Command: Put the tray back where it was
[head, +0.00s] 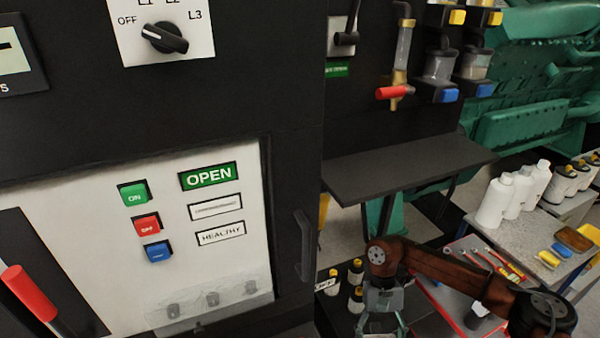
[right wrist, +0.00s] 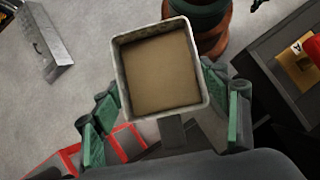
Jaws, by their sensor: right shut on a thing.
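In the right wrist view, a small square tray (right wrist: 121,80) with a pale, worn rim and a flat brown inside sits between the green fingers of my right gripper (right wrist: 166,120). The gripper is shut on it, and its opening faces the camera. The brown may be contents or the tray's floor; I cannot tell. In the head view my right gripper (head: 383,318) is low, below and in front of the dark shelf (head: 400,165). The tray is hard to make out there. My left gripper is not in view.
A white breaker panel (head: 90,220) and a dark door handle (head: 304,245) stand at left. A drain tap with a red handle (head: 392,92) hangs above the shelf, which is bare. Yellow-capped bottles (head: 355,272) and a red tool tray (head: 450,318) are close to my right gripper. White bottles (head: 495,203) stand at right.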

